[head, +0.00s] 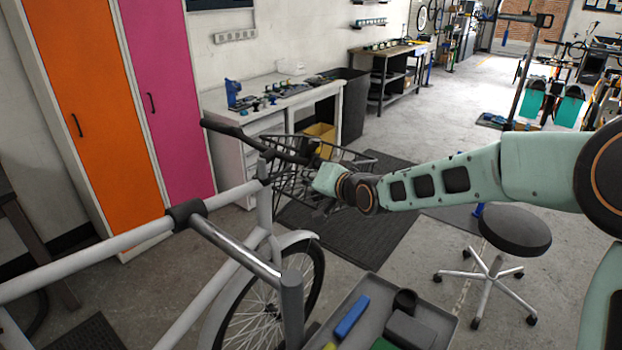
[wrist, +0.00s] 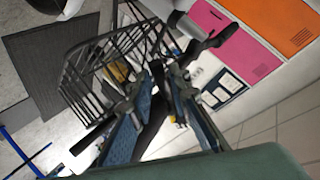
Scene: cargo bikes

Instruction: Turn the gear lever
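The cargo bike's dark handlebar (head: 240,134) stands above the white frame in the head view, with grips at both ends. My gripper (head: 322,184) is beside its right end, above the front basket. In the wrist view my gripper (wrist: 160,78) has two blue-padded fingers spread apart. The dark handlebar (wrist: 156,112) shows in the gap between them and runs up to the right. I cannot tell whether a finger touches it. The gear lever cannot be told apart from the dark handlebar parts; my gripper hides some of that area in the head view.
A black wire basket (head: 290,184) is on the bike's front; it also shows in the wrist view (wrist: 92,82). A grey tray (head: 345,304) with tools is close in front. A stool (head: 515,230) stands right. A white workbench (head: 225,155) stands behind.

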